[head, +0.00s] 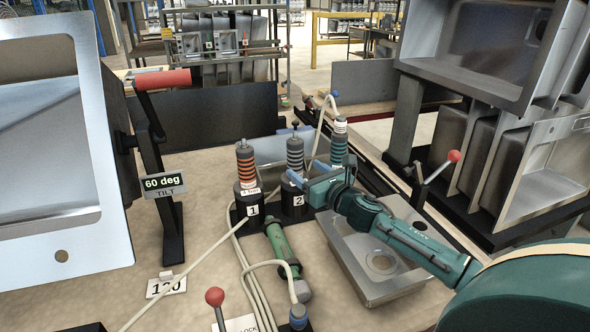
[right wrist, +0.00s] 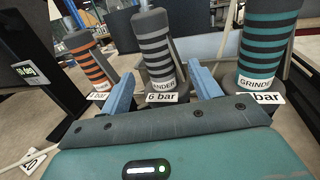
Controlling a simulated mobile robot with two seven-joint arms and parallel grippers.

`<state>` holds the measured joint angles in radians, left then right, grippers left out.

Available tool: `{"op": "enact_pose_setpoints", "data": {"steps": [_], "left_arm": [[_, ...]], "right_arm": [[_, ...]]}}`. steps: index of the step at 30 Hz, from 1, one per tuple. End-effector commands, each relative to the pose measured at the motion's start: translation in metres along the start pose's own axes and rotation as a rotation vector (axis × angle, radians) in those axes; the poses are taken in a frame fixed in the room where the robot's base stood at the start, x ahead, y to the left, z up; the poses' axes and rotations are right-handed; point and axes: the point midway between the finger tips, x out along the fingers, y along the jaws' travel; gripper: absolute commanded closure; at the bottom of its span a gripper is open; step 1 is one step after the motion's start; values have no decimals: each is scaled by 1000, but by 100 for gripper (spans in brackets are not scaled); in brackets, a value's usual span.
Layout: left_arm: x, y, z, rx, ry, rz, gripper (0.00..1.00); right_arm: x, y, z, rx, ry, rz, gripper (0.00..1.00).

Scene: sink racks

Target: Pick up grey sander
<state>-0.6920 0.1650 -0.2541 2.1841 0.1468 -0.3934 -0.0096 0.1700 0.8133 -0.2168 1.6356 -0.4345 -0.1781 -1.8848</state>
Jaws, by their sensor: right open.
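The grey sander (head: 295,155) stands upright in the black holder (head: 292,205) marked 2, between an orange-striped tool and a teal-striped tool. In the right wrist view the sander (right wrist: 162,50) shows dark and grey bands and a label ending in "ANDER", with "6 bar" below. My right gripper (head: 306,171) is open, its blue fingers pointing at the sander from the near right side. In the right wrist view the fingers (right wrist: 160,74) appear on either side of the sander's lower part. I cannot tell whether they touch it. My left gripper is out of view.
The orange-striped tool (head: 245,165) and teal-striped grinder (head: 338,142) stand close on either side. A green tool (head: 283,250) lies in front among pale hoses (head: 248,270). A steel sink (head: 350,265) lies under my right arm. A tilted sink (head: 60,240) stands left, stacked sinks (head: 540,180) right.

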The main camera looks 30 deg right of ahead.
Motion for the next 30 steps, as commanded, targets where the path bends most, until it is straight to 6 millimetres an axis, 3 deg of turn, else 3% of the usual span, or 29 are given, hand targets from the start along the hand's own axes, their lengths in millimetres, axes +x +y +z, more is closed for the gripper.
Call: {"op": "enact_pose_setpoints", "data": {"steps": [5,15,23,30], "left_arm": [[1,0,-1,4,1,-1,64],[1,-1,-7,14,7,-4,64],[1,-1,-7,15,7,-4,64],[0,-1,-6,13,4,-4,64]], "right_arm": [[10,0,0,3,0,-1,37],[52,0,0,3,-1,-1,37],[55,1,-1,1,1,0,37],[55,0,-1,1,1,0,55]]}}
